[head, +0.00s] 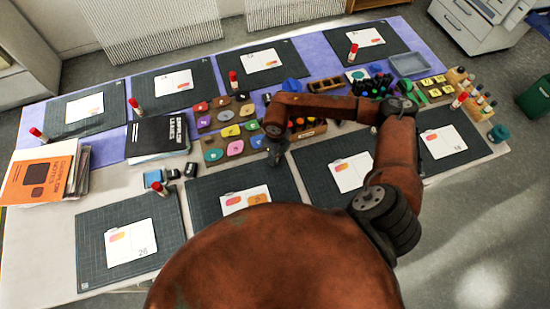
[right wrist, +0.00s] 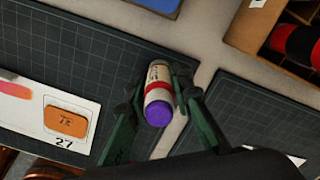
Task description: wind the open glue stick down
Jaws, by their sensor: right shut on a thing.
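In the right wrist view, an open glue stick (right wrist: 158,96) with a white barrel, a red band and a bare purple end sits between the dark green fingers of my right gripper (right wrist: 156,103). The purple end faces the camera. The fingers touch the barrel from both sides. In the head view, my right gripper (head: 275,151) points down near the table's middle, above the far edge of a dark mat; the glue stick is hidden there. My left gripper does not show in either view.
Several red-capped glue sticks (head: 135,105) stand along the table. The mat under my right gripper bears a card (right wrist: 40,118) with an orange tile (right wrist: 66,121). A wooden rack (right wrist: 268,34) stands close by. Magazines (head: 158,137) lie to the left.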

